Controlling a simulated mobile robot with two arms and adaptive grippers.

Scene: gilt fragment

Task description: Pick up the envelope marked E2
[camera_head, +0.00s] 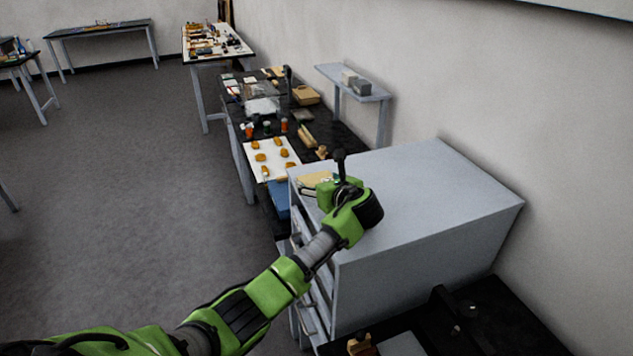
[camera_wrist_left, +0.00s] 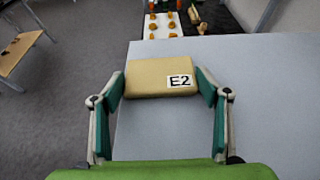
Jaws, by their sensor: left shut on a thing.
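The tan envelope marked E2 (camera_wrist_left: 148,81) is between the fingers of my left gripper (camera_wrist_left: 162,90) in the left wrist view, its label facing the camera. The fingers press on its two sides. In the head view the envelope (camera_head: 314,179) shows as a small tan patch at the far left corner of the grey cabinet top, partly hidden by my left gripper (camera_head: 322,190). I cannot tell whether it touches the cabinet top or is just above it. My right gripper is not in view.
The grey cabinet (camera_head: 430,195) has a clear top and drawers on its left side. Behind it a black bench holds a white board (camera_head: 270,160) with several orange pieces, bottles and boxes. Open floor lies left.

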